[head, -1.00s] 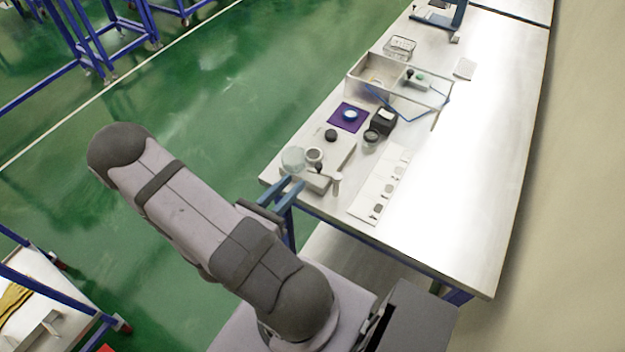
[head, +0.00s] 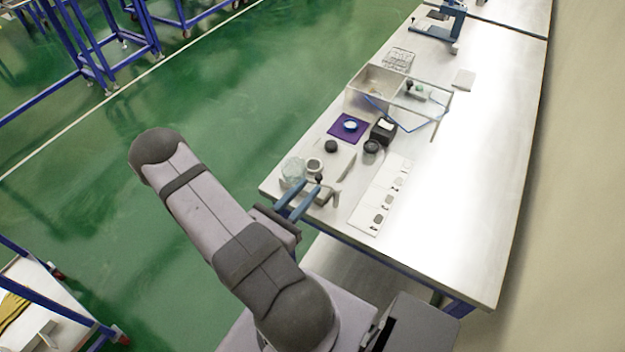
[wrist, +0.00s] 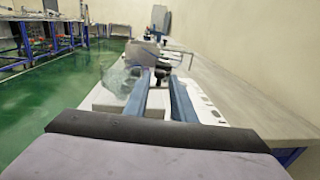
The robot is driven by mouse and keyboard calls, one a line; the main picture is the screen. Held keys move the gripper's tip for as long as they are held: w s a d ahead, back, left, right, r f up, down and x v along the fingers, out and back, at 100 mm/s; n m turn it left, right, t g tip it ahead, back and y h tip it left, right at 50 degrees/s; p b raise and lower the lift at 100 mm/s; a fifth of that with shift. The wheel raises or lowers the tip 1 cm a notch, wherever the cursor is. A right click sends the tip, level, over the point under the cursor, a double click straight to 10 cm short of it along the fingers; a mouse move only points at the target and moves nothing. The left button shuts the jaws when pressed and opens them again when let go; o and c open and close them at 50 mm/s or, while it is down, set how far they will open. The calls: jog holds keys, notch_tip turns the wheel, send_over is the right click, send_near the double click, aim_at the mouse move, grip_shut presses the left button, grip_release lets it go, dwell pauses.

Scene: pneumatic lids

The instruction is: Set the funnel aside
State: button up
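My gripper (head: 309,187) is at the near end of the bench, by the group of small items there. Its two blue fingers are apart with a gap between them, and they hold nothing that I can see. The wrist view shows the fingers (wrist: 160,82) pointing forward, with a small dark-topped item beyond their tips. A clear, glass-like piece (head: 292,169) stands left of the fingertips and also shows in the wrist view (wrist: 118,77). A pale round ring-shaped piece (head: 314,165) is just behind the fingertips. I cannot tell for certain which of these is the funnel.
A dark round piece (head: 331,146) and a purple mat (head: 337,129) with a blue-white disc lie farther back. A white strip (head: 372,211) lies on the right. The bench's right side is clear.

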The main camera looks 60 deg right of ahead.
aim_at(317, 179)
jog(key=shift+s+d+p, duration=0.15)
jog(key=shift+d+p, duration=0.45)
jog(key=shift+d, duration=1)
grip_shut()
